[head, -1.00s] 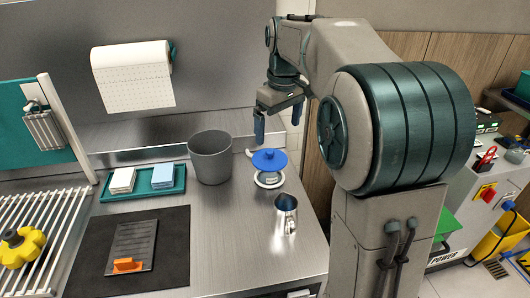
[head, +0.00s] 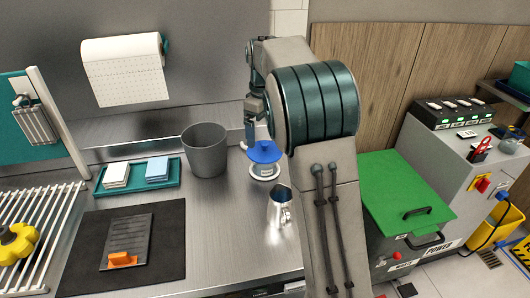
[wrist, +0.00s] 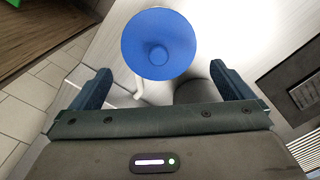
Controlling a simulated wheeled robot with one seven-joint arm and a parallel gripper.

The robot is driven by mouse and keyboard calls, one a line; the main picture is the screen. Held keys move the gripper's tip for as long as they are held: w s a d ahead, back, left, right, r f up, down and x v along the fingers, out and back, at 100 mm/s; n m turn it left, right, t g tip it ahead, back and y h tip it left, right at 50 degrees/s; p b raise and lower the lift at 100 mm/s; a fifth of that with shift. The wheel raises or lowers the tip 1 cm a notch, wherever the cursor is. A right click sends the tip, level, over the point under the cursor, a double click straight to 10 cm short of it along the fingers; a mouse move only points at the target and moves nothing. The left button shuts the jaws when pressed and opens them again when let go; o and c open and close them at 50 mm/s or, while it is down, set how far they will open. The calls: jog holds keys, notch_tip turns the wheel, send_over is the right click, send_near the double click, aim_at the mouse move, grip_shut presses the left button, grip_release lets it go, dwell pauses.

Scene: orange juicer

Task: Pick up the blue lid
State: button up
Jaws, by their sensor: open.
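The blue lid (head: 264,151) is a round, shallow cone-like piece sitting on top of a clear and white juicer (head: 264,170) on the steel counter. In the wrist view the lid (wrist: 158,44) is seen from above, ahead of my gripper and roughly centred between its fingers. My gripper (wrist: 162,84) is open and empty, with its two blue fingers spread apart. The fingers do not touch the lid. In the head view one finger of my gripper (head: 249,132) shows just behind and left of the lid; the rest is partly hidden by my arm.
A teal tray (head: 138,187) with white and blue blocks lies further left. The counter's front middle (head: 225,240) is clear.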

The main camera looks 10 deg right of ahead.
aim_at(265, 143)
jog(key=shift+s+d+f, duration=0.1)
jog(key=shift+d+f, duration=0.05)
jog(key=shift+f, duration=2.55)
jog(key=c, duration=0.6)
